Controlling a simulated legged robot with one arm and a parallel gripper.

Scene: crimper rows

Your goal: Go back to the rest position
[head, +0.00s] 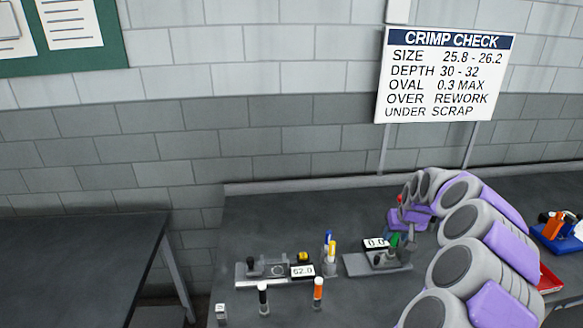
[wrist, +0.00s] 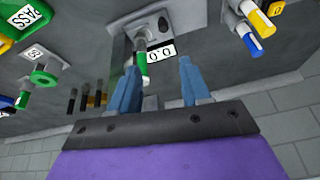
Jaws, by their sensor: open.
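My gripper (wrist: 158,66) is open in the wrist view, its two blue fingers apart. A green-and-white piece (wrist: 141,62) stands at the gauge with the 0.0 display (wrist: 160,53), close to the left finger. I cannot tell whether they touch. In the head view my arm reaches in from the lower right, and my gripper (head: 398,222) is low over the right gauge (head: 372,262), beside the green piece (head: 394,240). The fingertips are hard to make out there.
A second gauge reading 52.0 (head: 302,271) stands to the left, with black (head: 263,298) and orange (head: 318,290) pieces in front. Yellow and blue pieces (head: 330,250) stand between the gauges. A blue bin (head: 548,240) and red tray (head: 549,279) lie right. The wall is behind.

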